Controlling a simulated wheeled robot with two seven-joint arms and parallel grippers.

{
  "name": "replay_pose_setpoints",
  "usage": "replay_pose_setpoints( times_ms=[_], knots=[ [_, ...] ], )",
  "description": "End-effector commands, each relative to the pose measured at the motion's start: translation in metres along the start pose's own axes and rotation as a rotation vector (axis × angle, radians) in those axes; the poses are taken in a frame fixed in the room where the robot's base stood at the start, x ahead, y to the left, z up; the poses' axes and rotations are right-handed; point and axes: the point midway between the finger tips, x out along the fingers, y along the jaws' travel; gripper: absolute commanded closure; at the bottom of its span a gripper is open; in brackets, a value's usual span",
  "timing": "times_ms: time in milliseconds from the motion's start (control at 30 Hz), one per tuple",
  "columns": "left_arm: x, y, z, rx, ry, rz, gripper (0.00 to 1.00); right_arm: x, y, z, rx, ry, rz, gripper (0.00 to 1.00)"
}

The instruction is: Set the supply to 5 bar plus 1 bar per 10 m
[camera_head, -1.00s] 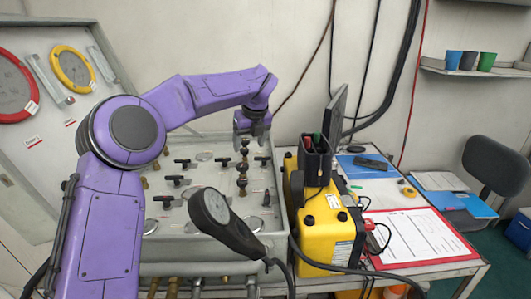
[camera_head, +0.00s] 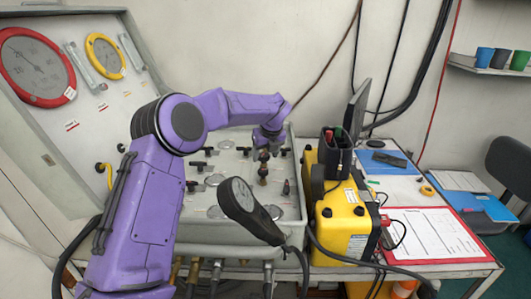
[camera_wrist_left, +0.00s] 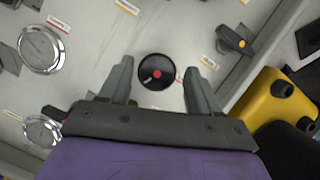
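The sloped grey air panel (camera_head: 215,225) bears several valves and gauges. My left gripper (camera_head: 266,153) is over its back right part, at a dark knob on a brass fitting (camera_head: 263,172). In the left wrist view a round black knob (camera_wrist_left: 157,72) with a red centre lies between the two fingers of my left gripper (camera_wrist_left: 159,80). The fingers are open, with a gap on each side of the knob. A red-rimmed gauge (camera_head: 37,65) and a yellow-rimmed gauge (camera_head: 105,56) are on the upright board at left. My right gripper is not in view.
A dark handset-like device (camera_head: 243,203) with a cable stands in front of the panel. A yellow case (camera_head: 340,225) is close to the panel's right side. A red clipboard (camera_head: 430,232) lies on the table farther right.

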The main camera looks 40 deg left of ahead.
Motion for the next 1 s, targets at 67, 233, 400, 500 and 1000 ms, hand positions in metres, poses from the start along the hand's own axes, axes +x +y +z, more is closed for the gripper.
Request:
replay_pose_setpoints(
  times_ms=[67, 233, 400, 500, 1000],
  knots=[
    [0.0001, -0.0002, 0.0002, 0.000, 0.000, 0.000, 0.65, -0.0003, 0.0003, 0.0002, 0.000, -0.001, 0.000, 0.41],
    [0.0002, 0.0013, 0.0007, -0.002, 0.000, 0.002, 0.85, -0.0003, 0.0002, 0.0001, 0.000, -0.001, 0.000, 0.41],
    [0.0005, 0.0008, 0.0005, 0.010, 0.000, -0.004, 0.85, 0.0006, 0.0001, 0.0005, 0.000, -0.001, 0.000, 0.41],
    [0.0009, 0.0014, 0.0006, 0.031, -0.001, -0.014, 0.85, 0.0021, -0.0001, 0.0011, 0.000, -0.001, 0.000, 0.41],
    [0.0000, 0.0048, 0.0018, 0.361, 0.001, -0.154, 0.85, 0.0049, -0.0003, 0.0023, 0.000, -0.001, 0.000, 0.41]
  ],
)
